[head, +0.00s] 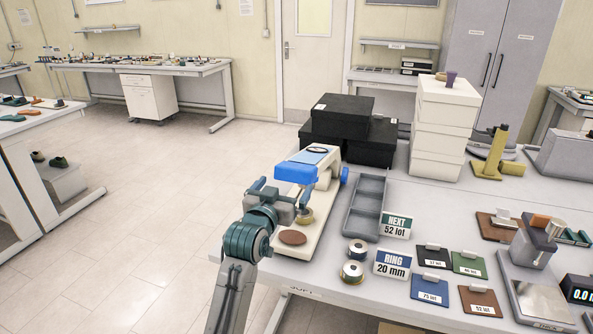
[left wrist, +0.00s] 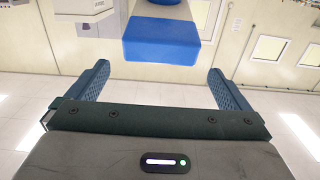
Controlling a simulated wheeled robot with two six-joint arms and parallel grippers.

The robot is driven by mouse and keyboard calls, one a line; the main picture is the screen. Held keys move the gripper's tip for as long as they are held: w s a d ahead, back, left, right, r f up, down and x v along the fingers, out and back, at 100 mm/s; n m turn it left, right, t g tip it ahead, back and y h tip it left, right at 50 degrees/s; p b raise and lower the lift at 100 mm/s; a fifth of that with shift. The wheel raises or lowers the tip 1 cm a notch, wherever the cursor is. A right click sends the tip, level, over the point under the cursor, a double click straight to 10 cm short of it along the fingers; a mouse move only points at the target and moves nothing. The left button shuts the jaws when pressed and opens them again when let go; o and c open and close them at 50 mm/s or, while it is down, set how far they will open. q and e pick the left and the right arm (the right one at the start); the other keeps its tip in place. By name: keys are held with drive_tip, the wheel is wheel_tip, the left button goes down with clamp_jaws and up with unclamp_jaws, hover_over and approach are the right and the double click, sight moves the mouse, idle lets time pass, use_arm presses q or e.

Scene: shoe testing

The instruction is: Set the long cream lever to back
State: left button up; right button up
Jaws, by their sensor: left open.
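A cream bench press (head: 322,186) with a blue head (head: 295,172) stands at the near left edge of the table. A long cream lever cannot be told apart from the cream body with certainty. My left gripper (head: 288,196) is close beside the blue head, on its near left side. In the left wrist view my open gripper (left wrist: 160,78) has an empty gap. A blue block (left wrist: 162,40) with a cream part above it lies just beyond the fingertips, centred between them and apart from them. My right gripper is not in view.
A brown disc (head: 292,237) lies on the press base. To its right are a grey tray (head: 367,205), metal rings (head: 352,271), sign cards (head: 392,264) and coloured swatches (head: 429,288). Black boxes (head: 342,118) and stacked cream boxes (head: 441,130) stand behind. Open floor lies left.

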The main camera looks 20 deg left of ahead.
sight(292, 175)
use_arm(q)
drive_tip(key=w+p, duration=0.2)
drive_tip(key=w, duration=0.4)
drive_tip(key=shift+w+d, duration=0.1)
drive_tip(key=shift+w, duration=0.25)
drive_tip(key=shift+w+f, duration=0.1)
drive_tip(key=shift+w, duration=0.7)
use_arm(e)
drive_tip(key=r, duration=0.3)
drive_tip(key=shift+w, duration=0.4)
